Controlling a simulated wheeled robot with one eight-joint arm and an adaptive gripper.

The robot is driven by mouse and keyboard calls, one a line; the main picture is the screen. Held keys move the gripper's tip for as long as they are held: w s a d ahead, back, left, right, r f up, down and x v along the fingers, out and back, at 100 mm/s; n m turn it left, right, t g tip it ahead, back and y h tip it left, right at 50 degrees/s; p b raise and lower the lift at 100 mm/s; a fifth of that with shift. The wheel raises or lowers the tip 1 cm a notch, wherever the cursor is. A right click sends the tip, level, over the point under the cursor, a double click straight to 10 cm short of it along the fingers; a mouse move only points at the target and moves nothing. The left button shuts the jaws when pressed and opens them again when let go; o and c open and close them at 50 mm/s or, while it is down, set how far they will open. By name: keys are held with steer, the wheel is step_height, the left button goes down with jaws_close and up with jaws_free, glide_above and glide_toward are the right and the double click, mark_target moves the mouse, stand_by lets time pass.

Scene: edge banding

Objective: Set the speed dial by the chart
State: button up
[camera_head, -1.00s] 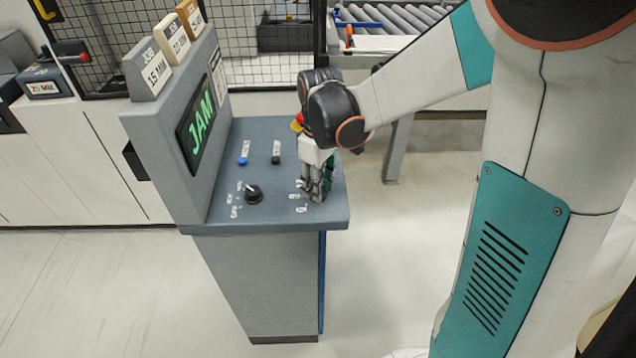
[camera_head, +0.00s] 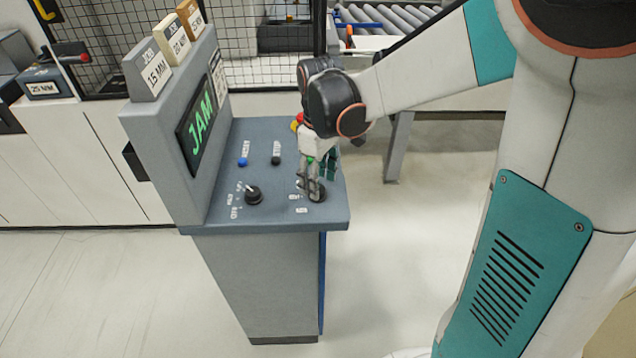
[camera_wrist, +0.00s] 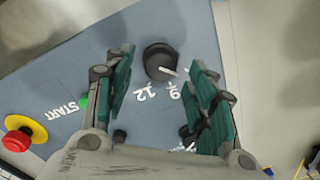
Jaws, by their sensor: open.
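The speed dial (camera_wrist: 161,60) is a black knob with a white pointer line, beside white numbers including 12 and 9. The line points roughly down-right in the wrist view. In the head view the dial (camera_head: 317,193) is partly hidden by my gripper (camera_head: 312,188). My gripper (camera_wrist: 161,62) is open, with one finger on each side of the dial; contact cannot be told. A small white chart (camera_head: 220,72) is on the panel beside the green JAM screen (camera_head: 200,122); its text is unreadable. A grey JOB card (camera_head: 152,72) reads 15 MM.
Another black knob (camera_head: 253,195) with OFF marked stands left on the console (camera_head: 225,218). A blue button (camera_head: 243,162), black button (camera_head: 276,160) and green START button (camera_wrist: 85,103) are nearby. A red emergency knob (camera_wrist: 16,141) on yellow is close to my gripper.

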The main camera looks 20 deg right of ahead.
step_height(320, 180, up, 10)
stand_by(0.4)
steer(key=shift+d, duration=0.1)
steer(key=s+f+m+t+b, duration=0.2)
steer(key=s+m+t, duration=0.5)
steer(key=s, duration=0.8)
steer(key=shift+a+f, duration=0.25)
steer(key=shift+s, duration=0.1)
steer(key=shift+c, duration=0.5)
stand_by(1.0)
